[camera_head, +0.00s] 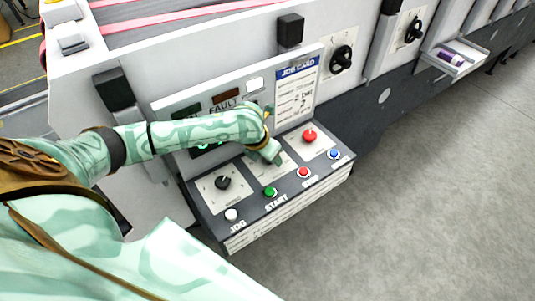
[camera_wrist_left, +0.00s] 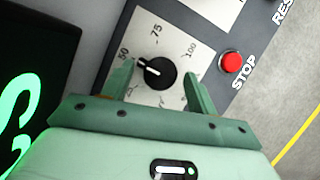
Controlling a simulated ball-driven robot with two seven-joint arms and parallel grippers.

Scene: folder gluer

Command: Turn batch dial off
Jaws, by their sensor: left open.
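The batch dial (camera_wrist_left: 158,74) is a black round knob on a white plate in the left wrist view. Its scale shows 50, 75 and 100, with other marks too faint to read. Its white pointer aims up-left toward the 50. My left gripper (camera_wrist_left: 158,70) is open, with one green finger on each side of the knob and visible gaps between. In the head view my left gripper (camera_head: 276,158) is over the middle plate of the console (camera_head: 217,211) and hides the dial. My right gripper is in neither view.
Around the dial are another black knob (camera_head: 222,182), a large red button (camera_head: 309,136), green START (camera_head: 270,192), red STOP (camera_head: 303,171), a blue button (camera_head: 334,154) and white JOG (camera_head: 231,214). A job card (camera_head: 296,95) stands behind. Floor at right is clear.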

